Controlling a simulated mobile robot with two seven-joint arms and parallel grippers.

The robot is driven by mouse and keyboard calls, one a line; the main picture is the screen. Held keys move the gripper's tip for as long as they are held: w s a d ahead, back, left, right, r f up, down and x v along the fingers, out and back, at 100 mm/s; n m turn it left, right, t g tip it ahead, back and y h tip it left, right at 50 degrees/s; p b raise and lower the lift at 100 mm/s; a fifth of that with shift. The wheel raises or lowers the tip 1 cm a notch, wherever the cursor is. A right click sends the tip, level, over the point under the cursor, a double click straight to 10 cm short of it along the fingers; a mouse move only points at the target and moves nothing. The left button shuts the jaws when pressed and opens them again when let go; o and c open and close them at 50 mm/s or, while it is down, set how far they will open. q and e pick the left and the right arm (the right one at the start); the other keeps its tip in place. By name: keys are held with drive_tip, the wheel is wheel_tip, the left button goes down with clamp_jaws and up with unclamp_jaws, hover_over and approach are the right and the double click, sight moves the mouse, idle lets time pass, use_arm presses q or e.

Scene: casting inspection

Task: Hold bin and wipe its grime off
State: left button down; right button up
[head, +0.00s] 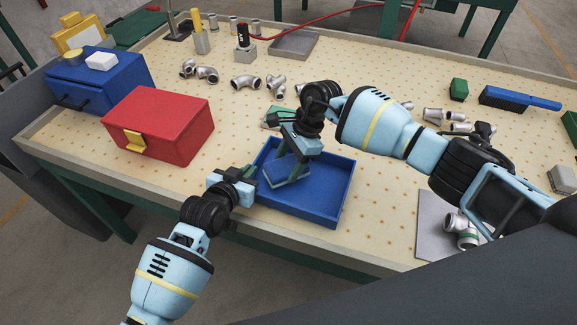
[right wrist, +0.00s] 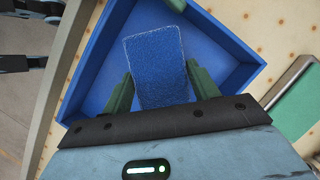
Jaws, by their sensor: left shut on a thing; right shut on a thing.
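The blue bin (head: 338,192) is an open shallow tray near the front edge of the table. It also fills much of the right wrist view (right wrist: 225,42). My left gripper (head: 249,180) is shut on the bin's left wall. My right gripper (head: 291,165) is over the bin, shut on a blue rough-faced pad (right wrist: 157,62) between its green fingers. The pad is inside the bin, low over the floor; I cannot tell whether it touches. No grime shows clearly on the visible bin surfaces; the pad and gripper hide part of the floor.
A red box (head: 160,124) and a blue cabinet (head: 105,92) stand at the left. Several metal pipe fittings (head: 245,82) lie behind the bin. A grey plate (head: 431,225) with fittings lies at right.

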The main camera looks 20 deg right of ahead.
drive_tip(key=shift+r, duration=1.75)
drive_tip(key=shift+r, duration=1.5)
use_arm(q)
drive_tip(key=c, duration=1.5)
unclamp_jaws()
drive_tip(key=shift+s+a, duration=0.1)
drive_tip(key=v, duration=1.1)
drive_tip(key=shift+s+a+r, duration=0.2)
drive_tip(key=shift+s+r, duration=0.05)
drive_tip(key=shift+s, duration=0.05)
